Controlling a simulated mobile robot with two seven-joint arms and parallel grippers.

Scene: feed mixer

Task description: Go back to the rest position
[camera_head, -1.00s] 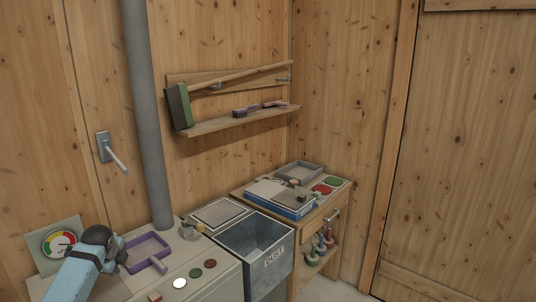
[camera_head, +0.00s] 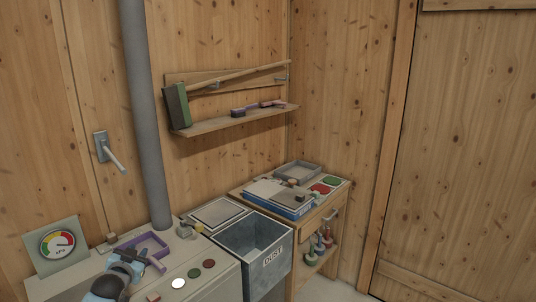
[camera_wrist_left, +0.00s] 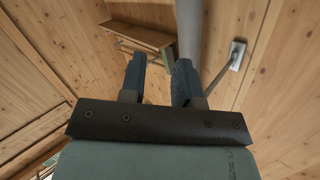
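The fingers point toward the wooden wall, the grey pipe and the shelf. My right gripper is in neither view.
The gauge (camera_head: 57,243) stands at the left of the machine top. A grey pipe (camera_head: 146,120) rises behind it. The dust bin (camera_head: 268,262) and a wooden side table (camera_head: 313,214) stand to the right. A wall shelf (camera_head: 235,121) holds brushes. Floor shows at lower right.

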